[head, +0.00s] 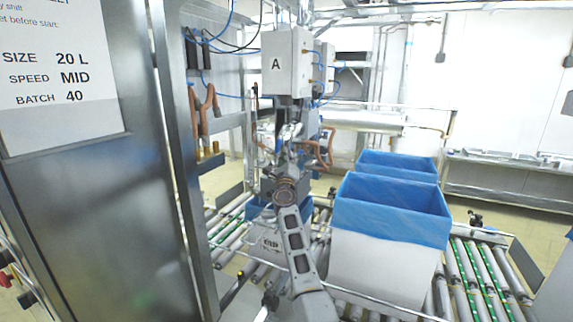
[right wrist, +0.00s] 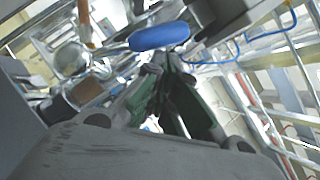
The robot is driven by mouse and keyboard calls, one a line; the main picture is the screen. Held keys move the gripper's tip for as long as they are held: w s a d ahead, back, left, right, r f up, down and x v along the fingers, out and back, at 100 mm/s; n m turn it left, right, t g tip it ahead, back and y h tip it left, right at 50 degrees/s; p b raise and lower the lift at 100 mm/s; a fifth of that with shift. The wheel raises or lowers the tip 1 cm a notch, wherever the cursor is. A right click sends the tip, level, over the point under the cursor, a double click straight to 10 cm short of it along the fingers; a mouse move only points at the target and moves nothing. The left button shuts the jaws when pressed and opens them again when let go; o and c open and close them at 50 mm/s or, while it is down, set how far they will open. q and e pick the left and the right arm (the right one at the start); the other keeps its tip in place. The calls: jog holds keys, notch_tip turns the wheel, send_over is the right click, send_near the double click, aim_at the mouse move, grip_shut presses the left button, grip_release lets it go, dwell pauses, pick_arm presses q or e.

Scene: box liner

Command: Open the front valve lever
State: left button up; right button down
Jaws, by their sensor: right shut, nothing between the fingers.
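My right arm reaches up the middle of the head view, and its gripper (head: 287,138) is below the white box marked A (head: 275,65). In the right wrist view the gripper's fingertips (right wrist: 166,66) are together with nothing between them. A blue rounded piece (right wrist: 160,36), which looks like the valve lever's grip, is just beyond the fingertips. I cannot tell whether they touch it. In the head view the lever is not distinguishable, and my arm and gripper cover part of that area. My left gripper is not in view.
Two white boxes with blue liners (head: 392,208) stand on the roller conveyor (head: 470,275) to the right of my arm. A steel cabinet (head: 90,210) with a sign fills the left. Copper-coloured pipes (head: 206,105) and blue hoses are near the gripper.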

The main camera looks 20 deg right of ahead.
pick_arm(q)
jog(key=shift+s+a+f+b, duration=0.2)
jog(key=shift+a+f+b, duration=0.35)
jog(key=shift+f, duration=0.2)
pick_arm(e)
jog(key=shift+w+a+r, duration=0.85)
jog(key=shift+w+a, duration=0.1)
jog(key=shift+w, duration=0.1)
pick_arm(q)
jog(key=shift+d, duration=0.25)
pick_arm(e)
jog(key=shift+f, duration=0.15)
